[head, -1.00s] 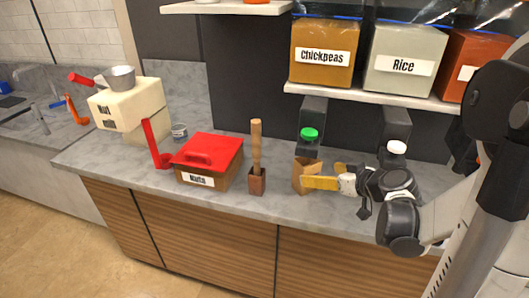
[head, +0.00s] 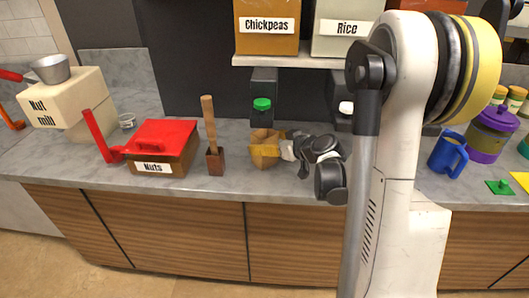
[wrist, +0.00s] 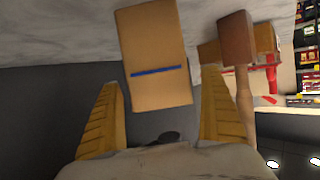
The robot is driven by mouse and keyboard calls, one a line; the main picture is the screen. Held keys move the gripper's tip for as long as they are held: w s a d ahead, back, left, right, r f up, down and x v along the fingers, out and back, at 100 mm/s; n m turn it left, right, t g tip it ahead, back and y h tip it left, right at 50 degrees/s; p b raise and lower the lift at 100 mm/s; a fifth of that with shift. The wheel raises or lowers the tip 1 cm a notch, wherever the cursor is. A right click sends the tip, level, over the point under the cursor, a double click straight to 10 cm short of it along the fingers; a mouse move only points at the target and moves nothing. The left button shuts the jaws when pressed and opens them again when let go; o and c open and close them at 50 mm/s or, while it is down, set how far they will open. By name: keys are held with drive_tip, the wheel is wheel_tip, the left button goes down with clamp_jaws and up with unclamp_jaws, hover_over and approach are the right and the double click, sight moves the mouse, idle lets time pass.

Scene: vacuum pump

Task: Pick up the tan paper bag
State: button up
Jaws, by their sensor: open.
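The tan paper bag (head: 262,160) stands upright on the grey counter below the green-capped dispenser, partly hidden by my gripper. My gripper (head: 267,146) reaches it from the right with its yellow fingers close about the bag. In the wrist view the bag (wrist: 152,45) is a tan block with a blue stripe, and its lower end in the picture lies between the two fingertips of my gripper (wrist: 161,78). The fingers are open, with a visible gap on each side of the bag. I cannot tell exactly how deep the bag sits between them.
A wooden pestle in a block (head: 215,160) stands just left of the bag; it also shows in the wrist view (wrist: 237,40). The red-lidded nuts box (head: 158,165) and nut mill (head: 72,105) are further left. The green-capped dispenser (head: 263,90) hangs above the bag. A blue mug (head: 446,155) is right.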

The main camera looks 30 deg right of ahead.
sight(262, 131)
drive_tip(key=shift+x, duration=0.8)
drive_tip(key=shift+s, duration=0.1)
drive_tip(key=shift+c, duration=0.6)
drive_tip(key=c, duration=1.1)
drive_tip(key=shift+c, duration=0.2)
drive_tip(key=shift+r, duration=0.2)
drive_tip(key=shift+r+p, duration=1)
drive_tip(key=shift+r, duration=0.65)
drive_tip(key=s+d+p, duration=0.2)
drive_tip(key=s+d, duration=0.1)
drive_tip(key=s, duration=1.4)
drive_tip(key=shift+s+d+p, duration=0.25)
drive_tip(key=shift+s+p, duration=0.05)
drive_tip(key=shift+p, duration=0.05)
